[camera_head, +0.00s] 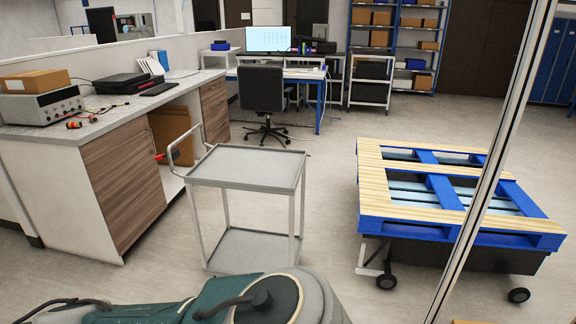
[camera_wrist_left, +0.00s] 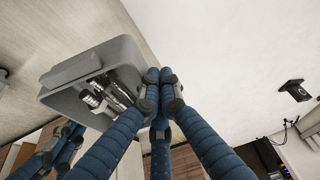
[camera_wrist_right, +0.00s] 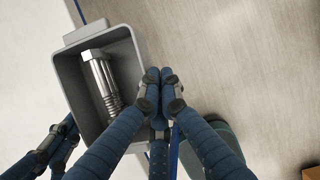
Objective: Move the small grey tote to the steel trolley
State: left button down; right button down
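The small grey tote (camera_wrist_left: 68,74) shows in the left wrist view with metal bolts inside; it also shows in the right wrist view (camera_wrist_right: 70,60) with a large bolt in it. My left gripper (camera_wrist_left: 162,88) has its blue fingers closed together at one wall of the tote. My right gripper (camera_wrist_right: 162,88) is closed the same way at another wall. The exact contact of the fingertips with the rim is partly hidden. The steel trolley (camera_head: 246,168) stands in the head view, with an empty top and a lower shelf. Tote and grippers are outside the head view.
A workbench (camera_head: 125,180) with instruments stands left of the trolley. A blue and wooden pallet (camera_head: 400,208) on a wheeled cart stands at the right, behind a metal post (camera_head: 497,155). An office chair (camera_head: 262,92) is behind. Floor between trolley and pallet is clear.

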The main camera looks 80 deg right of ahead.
aim_at(250, 164)
jog(key=z, duration=1.35)
jog(key=i+z, duration=0.1)
jog(key=z, duration=1.25)
jog(key=i+j, duration=0.2)
jog(key=i, duration=0.25)
jog(key=i+j, duration=0.25)
jog(key=i, duration=0.25)
jog(key=i+j, duration=0.2)
jog(key=i, duration=0.25)
jog(key=i+j, duration=0.2)
jog(key=i, duration=0.25)
jog(key=i+j+z, duration=0.1)
jog(key=i, duration=0.35)
jog(key=j, duration=0.15)
